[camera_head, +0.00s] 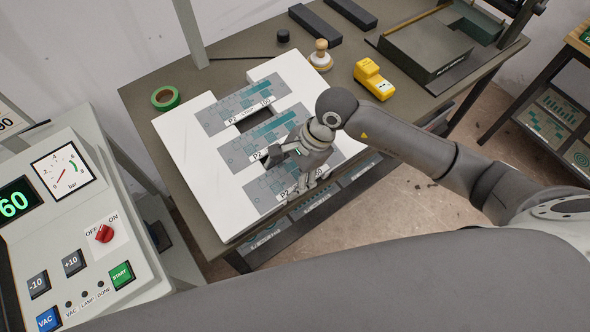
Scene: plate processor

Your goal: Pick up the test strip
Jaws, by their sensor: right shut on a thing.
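Three grey-blue printed strips marked P2 lie on a white sheet on the table: a far strip (243,103), a middle strip (240,151) and a near test strip (262,193). My right gripper (308,183) points down over the near strip, its fingers at that strip's surface. It is shut on the near strip, though the hand hides the exact contact. The hand also covers part of the middle strip. The near strip looks flat on the sheet; I cannot tell if it is lifted. My left gripper is not in view.
The white sheet (184,140) has a dark cutout. Green tape (165,97), a stamp (320,56), a yellow device (373,79) and dark blocks (315,24) stand around it on the table. A control panel (120,232) with a gauge is at left.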

